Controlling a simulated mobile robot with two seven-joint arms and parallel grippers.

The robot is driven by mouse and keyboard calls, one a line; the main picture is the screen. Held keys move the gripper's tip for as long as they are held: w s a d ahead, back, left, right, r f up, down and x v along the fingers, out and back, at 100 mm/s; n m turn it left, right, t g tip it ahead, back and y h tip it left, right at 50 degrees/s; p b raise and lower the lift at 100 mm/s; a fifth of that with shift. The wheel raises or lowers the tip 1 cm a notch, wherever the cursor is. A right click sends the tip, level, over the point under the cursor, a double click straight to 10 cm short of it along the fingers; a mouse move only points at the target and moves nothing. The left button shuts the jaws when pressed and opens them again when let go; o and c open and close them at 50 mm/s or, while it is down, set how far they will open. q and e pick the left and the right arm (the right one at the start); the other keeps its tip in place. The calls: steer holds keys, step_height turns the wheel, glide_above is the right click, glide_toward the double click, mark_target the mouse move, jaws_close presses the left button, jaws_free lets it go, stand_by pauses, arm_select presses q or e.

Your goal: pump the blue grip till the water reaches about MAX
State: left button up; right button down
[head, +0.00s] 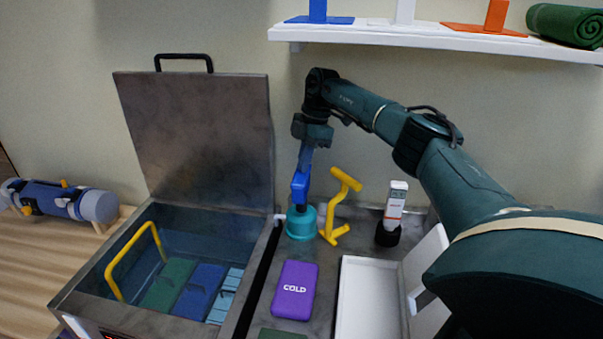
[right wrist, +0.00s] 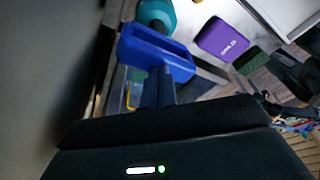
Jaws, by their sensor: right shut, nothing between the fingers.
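The blue grip (head: 300,187) stands upright on top of the teal pump body (head: 301,223), beside the steel tank (head: 262,262). My right gripper (head: 308,152) is above the grip, pointing down at it, its fingers shut with nothing between them. In the right wrist view the blue grip (right wrist: 150,50) is a looped frame above the teal body (right wrist: 157,13), and my fingertips (right wrist: 166,76) meet it; whether they press on it I cannot tell. Water (head: 205,228) shows in the open tank. I cannot make out a MAX mark. My left gripper is not in view.
The tank's lid (head: 200,130) stands open. A yellow handle (head: 130,255) and several packs are in the tank. A shelf (head: 400,36) hangs above.

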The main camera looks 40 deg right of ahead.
mark_target(304, 178)
step_height(304, 178, down, 6)
steer(key=shift+r+b, duration=0.15)
steer(key=shift+b, duration=0.3)
steer(key=shift+r, duration=0.2)
steer(key=d, duration=0.2)
steer(key=d+r+p, duration=0.1)
steer(key=shift+s, duration=0.35)
steer(key=b+v, duration=0.1)
steer(key=v, duration=0.6)
steer(key=shift+r, duration=0.35)
steer(key=shift+w, duration=0.1)
stand_by(0.8)
